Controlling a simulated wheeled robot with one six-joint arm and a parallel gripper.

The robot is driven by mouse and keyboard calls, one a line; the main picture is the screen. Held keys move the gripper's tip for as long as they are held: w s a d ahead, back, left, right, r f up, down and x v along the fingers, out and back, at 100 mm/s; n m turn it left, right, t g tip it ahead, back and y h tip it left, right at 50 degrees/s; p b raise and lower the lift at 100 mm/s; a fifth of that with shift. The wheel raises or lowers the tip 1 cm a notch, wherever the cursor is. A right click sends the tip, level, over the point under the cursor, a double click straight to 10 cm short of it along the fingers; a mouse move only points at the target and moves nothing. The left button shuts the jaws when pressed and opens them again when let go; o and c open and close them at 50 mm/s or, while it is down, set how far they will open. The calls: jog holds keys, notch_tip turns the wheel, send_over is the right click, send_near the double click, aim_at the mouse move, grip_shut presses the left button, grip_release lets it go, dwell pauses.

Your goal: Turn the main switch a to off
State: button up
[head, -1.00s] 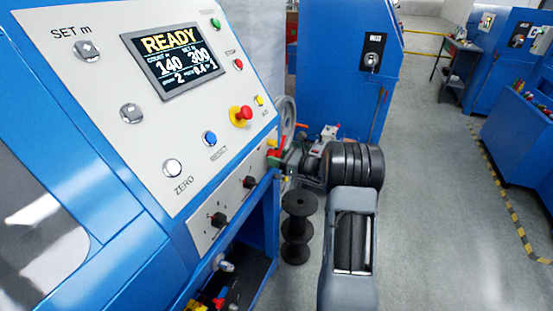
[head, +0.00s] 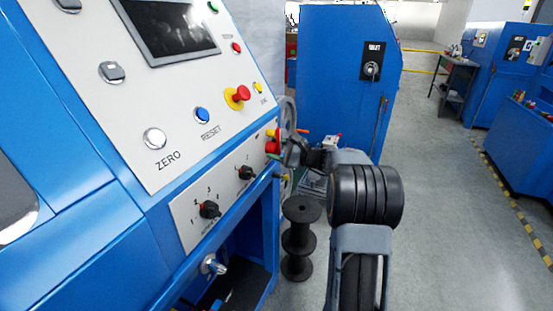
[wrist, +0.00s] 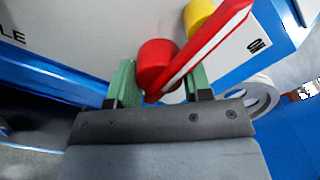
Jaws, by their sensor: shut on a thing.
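The main switch a (head: 272,147) is a red handle with yellow beside it, at the right edge of the white panel in the head view. In the wrist view its red handle (wrist: 205,52) slants up to the right, with a red round part and a yellow part (wrist: 199,14) behind it. My gripper (wrist: 160,85) has its green-padded fingers on either side of the handle's lower end and is shut on it. In the head view my gripper (head: 283,150) is small and partly hidden by my arm. The panel's display (head: 168,28) is dark.
The panel has a red stop button (head: 241,94), a blue reset button (head: 202,115) and black selector knobs (head: 209,209). A black spool (head: 300,238) stands on the floor beside my arm. Another blue machine (head: 335,75) stands behind.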

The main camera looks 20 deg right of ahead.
jog(key=shift+n+b, duration=0.5)
jog(key=shift+b, duration=0.05)
jog(key=shift+r, duration=0.1)
jog(key=o, duration=1.3)
jog(key=v, duration=1.4)
jog(key=shift+p, duration=0.35)
jog(key=shift+w+a, duration=0.1)
